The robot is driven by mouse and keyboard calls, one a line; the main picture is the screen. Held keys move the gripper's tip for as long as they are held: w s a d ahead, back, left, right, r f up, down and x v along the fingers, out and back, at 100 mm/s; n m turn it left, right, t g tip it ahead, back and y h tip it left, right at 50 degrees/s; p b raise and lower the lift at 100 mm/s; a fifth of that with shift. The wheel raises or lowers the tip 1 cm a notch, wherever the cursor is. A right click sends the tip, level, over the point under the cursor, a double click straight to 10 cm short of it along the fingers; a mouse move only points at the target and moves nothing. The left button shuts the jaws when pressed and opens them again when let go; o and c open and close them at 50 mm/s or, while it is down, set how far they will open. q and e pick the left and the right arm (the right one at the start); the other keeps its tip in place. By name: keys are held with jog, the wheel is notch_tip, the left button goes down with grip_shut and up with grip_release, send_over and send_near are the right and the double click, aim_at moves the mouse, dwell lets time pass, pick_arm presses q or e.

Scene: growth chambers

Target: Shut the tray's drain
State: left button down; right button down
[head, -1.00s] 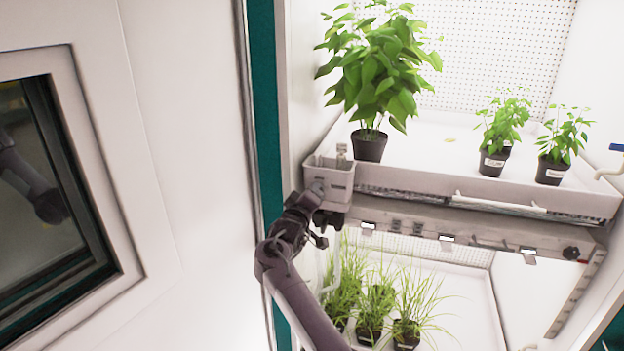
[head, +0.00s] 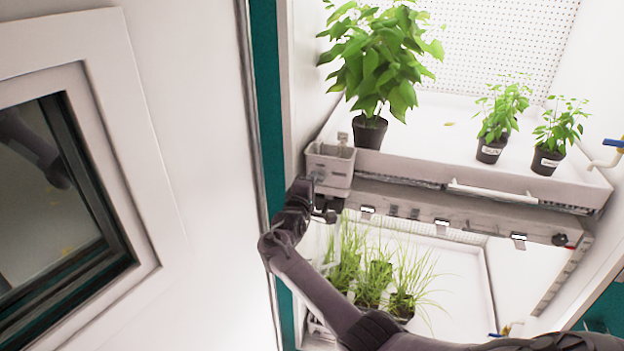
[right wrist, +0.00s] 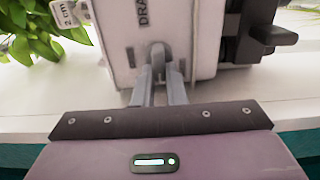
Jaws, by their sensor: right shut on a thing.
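The white tray (head: 420,171) is on the upper shelf of the open chamber. A pale drain box (head: 330,168) sits at its front left corner; its lettering, partly cut off, starts "DRA" in the right wrist view (right wrist: 112,50). My right gripper (head: 318,180) is at the box's front. In the right wrist view its two fingers (right wrist: 160,85) are shut on a grey drain lever (right wrist: 158,52) beside the lettering. The lever's lower end is hidden between the fingers. My left gripper is not in view.
A tall leafy plant (head: 369,135) stands just behind the box, and two small potted plants (head: 490,150) stand further right. A blue-handled tap (head: 613,143) is at the right wall. Grass pots (head: 372,285) stand below. An open door with a window (head: 60,190) fills the left.

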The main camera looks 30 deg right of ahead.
jog(key=shift+d, duration=0.15)
jog(key=c, duration=1.5)
grip_release()
jog(key=shift+s, duration=0.15)
jog(key=shift+d, duration=0.1)
jog(key=shift+f, duration=0.1)
jog(key=b+v, duration=0.1)
jog(key=v, duration=0.6)
jog(key=shift+s+a+b, duration=0.15)
jog(key=shift+a+b, duration=0.15)
jog(key=shift+b, duration=0.1)
